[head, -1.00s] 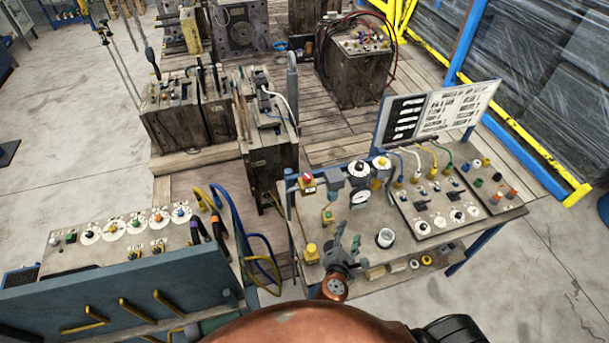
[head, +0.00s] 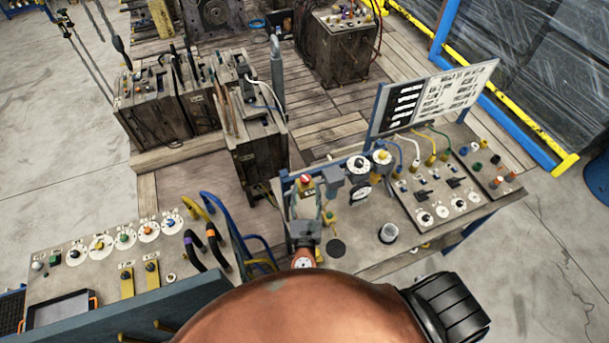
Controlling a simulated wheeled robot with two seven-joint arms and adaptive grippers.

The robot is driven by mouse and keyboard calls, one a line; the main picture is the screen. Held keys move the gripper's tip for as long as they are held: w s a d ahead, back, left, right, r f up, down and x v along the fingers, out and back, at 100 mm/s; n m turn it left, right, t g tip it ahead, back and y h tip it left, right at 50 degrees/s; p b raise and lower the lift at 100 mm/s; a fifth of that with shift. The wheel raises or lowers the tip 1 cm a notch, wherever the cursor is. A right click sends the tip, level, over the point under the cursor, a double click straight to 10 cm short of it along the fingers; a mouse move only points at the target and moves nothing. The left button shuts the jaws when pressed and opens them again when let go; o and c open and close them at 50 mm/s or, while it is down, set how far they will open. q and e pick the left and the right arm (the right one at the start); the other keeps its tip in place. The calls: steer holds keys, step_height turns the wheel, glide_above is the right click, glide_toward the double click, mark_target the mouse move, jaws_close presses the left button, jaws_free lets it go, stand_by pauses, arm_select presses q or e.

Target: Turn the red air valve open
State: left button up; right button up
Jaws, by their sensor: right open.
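A small part with a red top (head: 304,181) stands at the left end of the workbench (head: 352,228). I cannot tell from its shape whether it is the air valve or a button, nor how it is turned. My right gripper (head: 309,206) is over the bench's left end, just on the near side of the red-topped part. Its fingers are apart and point away from me, with nothing seen between them. I cannot tell whether they touch anything. The gripper hides part of the bench's left corner. My left gripper is not in view.
A grey block (head: 332,176) and round gauges (head: 357,164) stand right of the red part. A cup (head: 388,233) stands near the front edge, and a label board (head: 433,97) rises behind. A control panel (head: 110,250) lies left. Dark wooden-sided boxes (head: 257,150) stand behind.

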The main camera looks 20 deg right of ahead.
mark_target(305, 183)
steer(key=x, duration=0.2)
steer(key=p+x, duration=0.1)
steer(key=x, duration=0.1)
steer(key=shift+w+a, duration=0.2)
steer(key=shift+w+d, duration=0.15)
steer(key=shift+w, duration=0.2)
steer(key=shift+w+d, duration=0.1)
steer(key=shift+c, duration=1.2)
steer(key=c, duration=0.5)
jaws_close()
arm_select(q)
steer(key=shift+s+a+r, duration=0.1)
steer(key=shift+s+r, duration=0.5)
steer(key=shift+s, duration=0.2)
